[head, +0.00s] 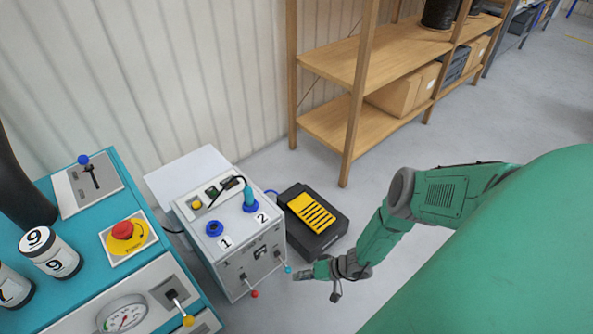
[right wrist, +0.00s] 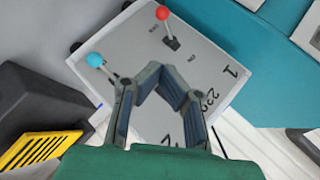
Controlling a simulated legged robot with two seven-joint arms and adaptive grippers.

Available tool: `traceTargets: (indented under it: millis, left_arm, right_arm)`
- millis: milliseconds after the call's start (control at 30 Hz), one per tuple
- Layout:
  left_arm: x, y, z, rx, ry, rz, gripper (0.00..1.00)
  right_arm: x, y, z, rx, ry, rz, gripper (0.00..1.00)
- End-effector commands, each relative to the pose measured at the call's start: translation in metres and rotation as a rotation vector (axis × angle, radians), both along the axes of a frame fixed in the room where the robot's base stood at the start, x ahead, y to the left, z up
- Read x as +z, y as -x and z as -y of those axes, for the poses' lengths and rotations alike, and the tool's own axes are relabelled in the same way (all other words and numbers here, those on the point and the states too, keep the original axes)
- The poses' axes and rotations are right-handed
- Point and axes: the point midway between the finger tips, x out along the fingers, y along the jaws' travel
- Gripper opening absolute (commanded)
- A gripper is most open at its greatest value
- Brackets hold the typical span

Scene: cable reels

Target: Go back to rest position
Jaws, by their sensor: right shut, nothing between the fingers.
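My right gripper (head: 302,275) reaches in from the right in the head view, shut and empty. It hovers just right of the front of a grey control box (head: 240,262), beside its red-tipped and cyan-tipped levers. In the right wrist view the gripper (right wrist: 137,80) shows in front of the box's panel (right wrist: 150,110), with the cyan knob (right wrist: 95,60) and red knob (right wrist: 163,13) beyond its fingers. I see no contact with the levers. The box top has sockets marked 1 and 2; a blue-green plug (head: 250,196) stands at socket 2. My left gripper is not in view.
A teal console (head: 82,230) with a red emergency button (head: 122,230), gauge and levers stands at the left. A black pedal with a yellow ribbed top (head: 311,213) lies on the floor behind the gripper. Wooden shelves (head: 345,60) stand behind. Floor at the right is open.

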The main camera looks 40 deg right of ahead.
Motion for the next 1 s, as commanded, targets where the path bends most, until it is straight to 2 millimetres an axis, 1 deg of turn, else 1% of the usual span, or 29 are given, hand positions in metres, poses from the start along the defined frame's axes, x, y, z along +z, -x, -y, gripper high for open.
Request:
traceTargets:
  millis: [300, 367, 433, 467, 567, 600, 633, 667, 700, 733, 800, 867, 933, 967, 1000]
  left_arm:
    - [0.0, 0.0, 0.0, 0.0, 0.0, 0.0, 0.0]
    - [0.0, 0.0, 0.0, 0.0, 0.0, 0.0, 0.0]
    - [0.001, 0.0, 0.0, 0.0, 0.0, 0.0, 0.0]
    - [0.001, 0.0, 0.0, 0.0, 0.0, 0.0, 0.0]
    - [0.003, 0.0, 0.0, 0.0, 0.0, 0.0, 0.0]
    - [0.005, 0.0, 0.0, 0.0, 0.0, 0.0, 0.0]
    - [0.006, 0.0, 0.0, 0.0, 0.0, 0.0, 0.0]
    - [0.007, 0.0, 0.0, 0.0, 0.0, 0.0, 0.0]
    - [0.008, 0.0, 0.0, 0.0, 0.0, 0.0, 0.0]
    - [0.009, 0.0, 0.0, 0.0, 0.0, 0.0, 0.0]
    - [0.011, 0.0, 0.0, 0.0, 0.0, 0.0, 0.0]
    - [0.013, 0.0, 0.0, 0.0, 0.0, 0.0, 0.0]
    - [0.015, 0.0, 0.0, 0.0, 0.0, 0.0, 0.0]
    - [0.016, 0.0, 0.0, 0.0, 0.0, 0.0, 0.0]
    - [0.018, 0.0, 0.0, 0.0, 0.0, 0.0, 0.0]
  right_arm:
    - [0.001, 0.0, -0.001, 0.0, 0.001, -0.001, 0.0]
    - [0.001, 0.0, -0.006, 0.008, -0.005, -0.009, 0.0]
    - [0.003, 0.004, -0.021, 0.034, -0.021, -0.043, 0.0]
    - [0.005, 0.007, -0.033, 0.055, -0.032, -0.07, 0.0]
    - [0.015, 0.028, -0.084, 0.161, -0.064, -0.201, 0.0]
    - [0.022, 0.043, -0.108, 0.223, -0.067, -0.274, 0.0]
    - [0.029, 0.057, -0.126, 0.273, -0.061, -0.335, 0.0]
    - [0.037, 0.072, -0.141, 0.328, -0.043, -0.397, 0.0]
    - [0.049, 0.094, -0.157, 0.4, -0.004, -0.479, 0.0]
    - [0.057, 0.11, -0.164, 0.448, 0.038, -0.531, 0.0]
    - [0.077, 0.143, -0.165, 0.537, 0.157, -0.629, 0.0]
    - [0.095, 0.166, -0.155, 0.592, 0.28, -0.681, 0.0]
    - [0.118, 0.183, -0.133, 0.627, 0.431, -0.704, 0.0]
    - [0.129, 0.187, -0.122, 0.634, 0.496, -0.702, 0.0]
    - [0.144, 0.191, -0.106, 0.636, 0.578, -0.691, 0.0]
